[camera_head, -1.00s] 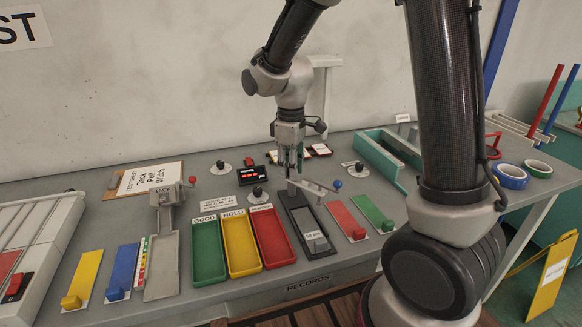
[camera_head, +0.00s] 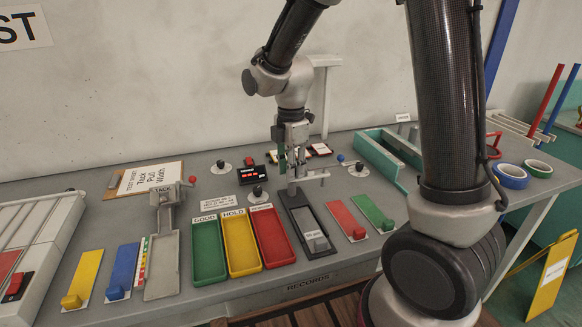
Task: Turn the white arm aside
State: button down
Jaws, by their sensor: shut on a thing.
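The white arm (camera_head: 314,177) is a thin pale bar above the grey-framed scale-like stand (camera_head: 313,224), right of the red tray. It points to the right. A blue ball (camera_head: 340,157) shows just beyond its right end; I cannot tell if they are joined. My gripper (camera_head: 292,170) points down at the bar's left part, shut on it. The fingers hide the exact contact.
Green (camera_head: 208,251), yellow (camera_head: 241,243) and red (camera_head: 271,237) trays lie to the left. Red (camera_head: 345,219) and green (camera_head: 374,212) strips lie to the right. A teal open box (camera_head: 384,160) stands behind these strips.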

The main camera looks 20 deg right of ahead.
jog(key=shift+n, duration=1.3)
jog(key=c, duration=1.2)
grip_release()
notch_tip(320, 180, up, 12)
